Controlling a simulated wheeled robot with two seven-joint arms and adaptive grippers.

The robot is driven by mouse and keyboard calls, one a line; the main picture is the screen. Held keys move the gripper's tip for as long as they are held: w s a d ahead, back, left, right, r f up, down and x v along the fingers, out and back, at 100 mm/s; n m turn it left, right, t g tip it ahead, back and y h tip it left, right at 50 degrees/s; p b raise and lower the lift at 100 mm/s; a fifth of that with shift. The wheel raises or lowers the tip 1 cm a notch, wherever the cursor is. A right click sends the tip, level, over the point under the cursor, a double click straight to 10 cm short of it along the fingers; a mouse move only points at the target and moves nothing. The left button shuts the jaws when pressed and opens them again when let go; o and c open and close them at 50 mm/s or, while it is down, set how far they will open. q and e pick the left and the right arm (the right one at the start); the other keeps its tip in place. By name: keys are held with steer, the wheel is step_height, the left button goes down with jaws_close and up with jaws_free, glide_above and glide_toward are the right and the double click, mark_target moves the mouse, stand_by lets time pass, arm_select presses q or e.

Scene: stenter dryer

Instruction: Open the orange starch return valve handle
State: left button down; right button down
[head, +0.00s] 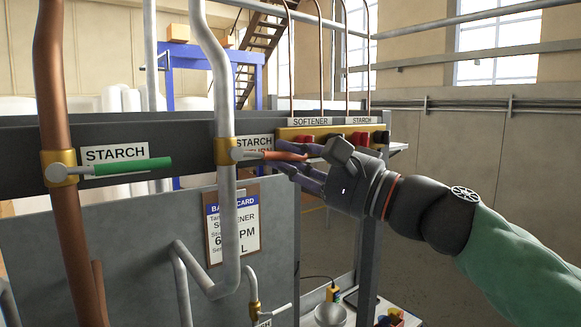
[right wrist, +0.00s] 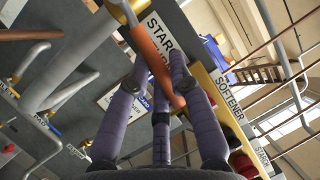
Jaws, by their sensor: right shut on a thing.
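The orange starch return valve handle (head: 284,155) sticks out to the right from a brass valve body (head: 225,151) on a grey vertical pipe. It lies about level, across the pipe. The sign behind it reads STARCH, with its lower line mostly covered. My right gripper (head: 293,168) comes in from the right and is shut on the handle's outer part. In the right wrist view the orange handle (right wrist: 152,55) runs down between my purple-grey fingers (right wrist: 168,95). My left gripper is in neither view.
A green-handled valve (head: 132,166) sits on a copper pipe (head: 70,220) to the left, beside a STARCH sign. A yellow block with red parts (head: 325,135) stands behind my right gripper, under SOFTENER and STARCH labels. A batch card (head: 232,225) hangs below the handle.

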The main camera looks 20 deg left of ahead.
steer(key=s+a+f+m+t+h+b, duration=0.1)
steer(key=s+f+m+t+b, duration=0.1)
steer(key=m+b, duration=0.5)
steer(key=s+a+f+m+t+h+b, duration=0.1)
steer(key=s+a+f+m+t+b, duration=0.1)
steer(key=f+m+t+b, duration=0.2)
steer(key=shift+s+a+f+m+t+b, duration=0.15)
steer(key=shift+s+a+m+t+b, duration=0.15)
steer(key=shift+m+t+b, duration=2.5)
steer(key=shift+m+g+p, duration=0.55)
steer(key=shift+m+g, duration=0.35)
steer(key=shift+g, duration=0.2)
steer(key=c, duration=1.1)
jaws_free()
steer(key=shift+s+d, duration=0.1)
steer(key=shift+s, duration=0.05)
steer(key=shift+v, duration=5.85)
